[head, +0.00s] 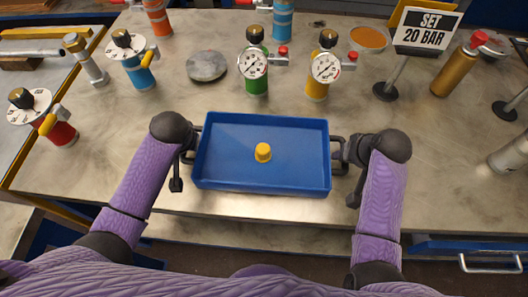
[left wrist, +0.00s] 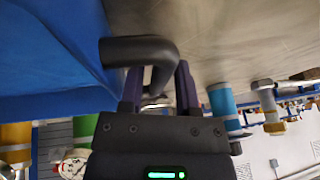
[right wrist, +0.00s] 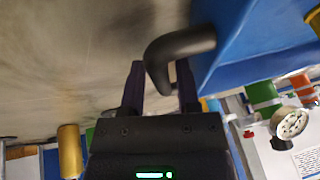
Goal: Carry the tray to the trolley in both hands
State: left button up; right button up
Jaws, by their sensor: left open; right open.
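The blue tray (head: 220,184) sits near the front edge of the bench with a small yellow cap-like piece (head: 263,152) inside. It has a black handle at each end. My left gripper (head: 188,157) is at the left handle; in the left wrist view its open fingers (left wrist: 159,88) stand either side of the black handle (left wrist: 135,50). My right gripper (head: 342,155) is at the right handle; in the right wrist view its open fingers (right wrist: 160,88) stand either side of that handle (right wrist: 182,45). I cannot make out a trolley.
Behind the tray stand a green vessel (head: 257,84) and a yellow vessel (head: 317,89) with gauges. A blue vessel (head: 139,76) and red vessel (head: 62,134) are at left. A "SET 20 BAR" sign (head: 427,28) and gold cylinder (head: 453,75) are at right.

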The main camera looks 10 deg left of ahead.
pick_arm(q)
jog(key=shift+w+f, duration=0.1)
jog(key=shift+f, duration=0.1)
pick_arm(e)
jog(key=shift+w+f, duration=0.1)
jog(key=shift+f, duration=0.1)
pick_arm(q)
grip_shut()
pick_arm(e)
grip_shut()
jog(key=shift+r, duration=0.1)
dwell(0.9)
